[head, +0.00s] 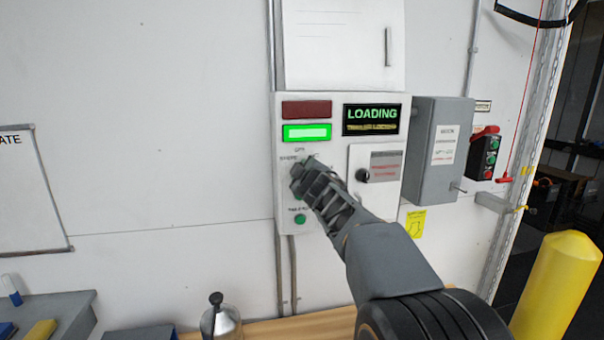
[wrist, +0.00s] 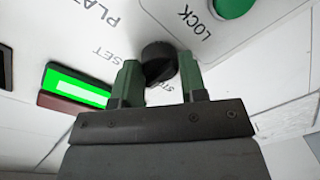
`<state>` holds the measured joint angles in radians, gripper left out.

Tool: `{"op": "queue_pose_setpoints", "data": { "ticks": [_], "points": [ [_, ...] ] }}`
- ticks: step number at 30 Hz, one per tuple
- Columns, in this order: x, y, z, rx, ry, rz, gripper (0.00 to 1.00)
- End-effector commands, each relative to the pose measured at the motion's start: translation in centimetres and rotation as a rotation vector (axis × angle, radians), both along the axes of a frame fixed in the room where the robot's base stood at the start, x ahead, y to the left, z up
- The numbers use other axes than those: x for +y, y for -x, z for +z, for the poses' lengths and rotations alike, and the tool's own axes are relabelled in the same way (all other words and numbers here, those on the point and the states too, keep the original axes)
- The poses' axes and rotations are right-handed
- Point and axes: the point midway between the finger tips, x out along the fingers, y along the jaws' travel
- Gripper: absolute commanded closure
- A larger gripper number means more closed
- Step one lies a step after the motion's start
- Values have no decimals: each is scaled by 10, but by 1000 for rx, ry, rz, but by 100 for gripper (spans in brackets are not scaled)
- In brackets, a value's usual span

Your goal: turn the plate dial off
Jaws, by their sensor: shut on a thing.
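The plate dial is a black round knob (wrist: 158,58) on the white control panel (head: 330,103), with printed words around it. In the wrist view it sits between the two green fingers of my gripper (wrist: 160,72), which is shut on it. In the head view my gripper (head: 303,172) reaches the panel from the lower right and hides the dial. Lettering shows just above it there, too small to read surely. The dial's exact pointing direction cannot be told.
A lit green lamp (head: 307,132), a dark red lamp (head: 307,110) and a LOADING display (head: 372,119) are above. A green button (head: 300,219) is below; another black knob (head: 362,175) is to the right. A grey box (head: 440,150) and yellow post (head: 557,285) stand right.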

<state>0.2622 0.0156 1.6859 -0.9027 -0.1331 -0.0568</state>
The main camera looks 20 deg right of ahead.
Motion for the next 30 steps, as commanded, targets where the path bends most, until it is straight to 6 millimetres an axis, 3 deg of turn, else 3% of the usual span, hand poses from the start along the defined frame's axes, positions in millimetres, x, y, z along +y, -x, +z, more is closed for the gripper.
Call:
{"op": "queue_pose_setpoints", "data": {
  "ticks": [17, 18, 25, 30],
  "points": [
    [0, 0, 1, 5, 31, 0, 85],
    [0, 0, 1, 5, 31, 0, 59],
    [0, 0, 1, 5, 30, 1, 37],
    [0, 0, 0, 5, 30, 1, 36]
  ]
}}
